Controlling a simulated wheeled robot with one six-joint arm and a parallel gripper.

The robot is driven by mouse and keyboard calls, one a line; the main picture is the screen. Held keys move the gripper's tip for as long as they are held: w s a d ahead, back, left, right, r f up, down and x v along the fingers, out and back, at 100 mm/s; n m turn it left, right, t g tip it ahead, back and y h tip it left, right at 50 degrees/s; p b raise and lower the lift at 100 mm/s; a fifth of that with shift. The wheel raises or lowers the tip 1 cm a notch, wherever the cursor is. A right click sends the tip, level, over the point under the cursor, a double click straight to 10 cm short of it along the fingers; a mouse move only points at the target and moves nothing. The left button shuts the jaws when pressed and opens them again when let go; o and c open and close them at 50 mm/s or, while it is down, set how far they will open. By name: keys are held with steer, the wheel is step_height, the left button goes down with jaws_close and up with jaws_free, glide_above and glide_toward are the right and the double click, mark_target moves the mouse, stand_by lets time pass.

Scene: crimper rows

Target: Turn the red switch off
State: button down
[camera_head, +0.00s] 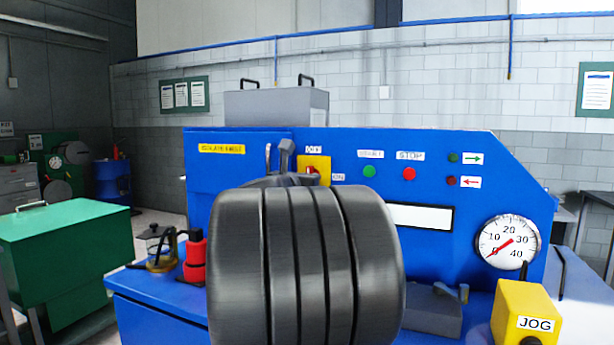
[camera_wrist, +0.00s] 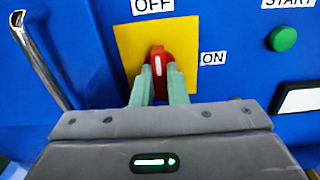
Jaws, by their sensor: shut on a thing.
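The red switch (camera_wrist: 159,58) sits on a yellow plate (camera_wrist: 128,45) on the blue machine panel. In the wrist view its white mark stands almost upright, on the side of the OFF label (camera_wrist: 153,6) above; the ON label (camera_wrist: 213,58) is to the right. My gripper (camera_wrist: 161,82) has its pale green fingers on either side of the handle and is shut on it. In the head view only a small part of the red switch (camera_head: 312,170) shows beside the yellow plate (camera_head: 322,162); my arm hides most of the gripper.
A green START button (camera_head: 369,171) and red STOP button (camera_head: 409,174) are right of the switch. A metal handle (camera_wrist: 38,55) stands out on the left.

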steer(key=shift+f+n, duration=0.1)
steer(key=shift+n, duration=0.2)
steer(key=c, duration=1.4)
jaws_free()
steer(key=shift+c, duration=0.2)
steer(key=v, duration=1.4)
steer(key=shift+w, duration=0.15)
steer(key=x, duration=1.3)
steer(key=shift+w+d, duration=0.25)
steer(key=shift+w, duration=0.05)
